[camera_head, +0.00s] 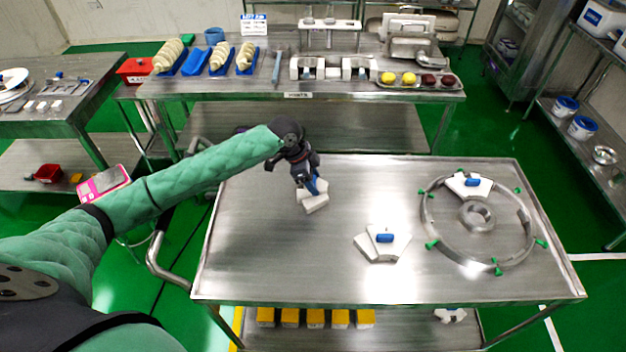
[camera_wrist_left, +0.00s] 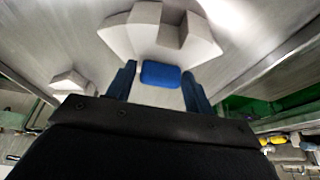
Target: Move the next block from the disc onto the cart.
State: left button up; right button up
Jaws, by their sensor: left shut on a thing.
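My left gripper (camera_head: 314,186) is shut on the blue handle (camera_wrist_left: 161,74) of a white block (camera_head: 316,204). This block is at the left part of the steel cart top (camera_head: 260,250), low at its surface; I cannot tell whether it touches. White pieces also show beside the gripper, and the white shape (camera_wrist_left: 150,32) fills the wrist view beyond the handle. Another white block (camera_head: 372,250) with a blue handle lies mid-cart. A third white block (camera_head: 457,184) with a blue handle sits at the back of the ring-shaped disc (camera_head: 428,222). My right gripper is not in view.
The ring has green clips (camera_head: 432,245) and a smaller ring (camera_head: 477,216) inside it. Behind the cart stands a steel table (camera_head: 230,88) with trays of food and machine parts. A shelf (camera_head: 590,135) stands at the right. The cart's front left is clear.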

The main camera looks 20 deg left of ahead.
pick_arm(q)
jog(key=o, duration=1.4)
jog(key=shift+f, duration=0.1)
jog(key=shift+c, duration=0.2)
jog(key=shift+o, duration=0.2)
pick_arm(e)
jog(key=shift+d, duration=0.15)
pick_arm(q)
jog(key=shift+a+r, duration=0.1)
jog(key=shift+r, duration=0.2)
jog(key=b+v, duration=0.3)
jog(key=v, duration=0.8)
jog(key=shift+r+b, duration=0.3)
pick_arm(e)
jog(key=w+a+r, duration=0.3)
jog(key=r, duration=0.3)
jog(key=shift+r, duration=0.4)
pick_arm(q)
jog(key=shift+s+a, duration=0.1)
jog(key=shift+a, duration=0.05)
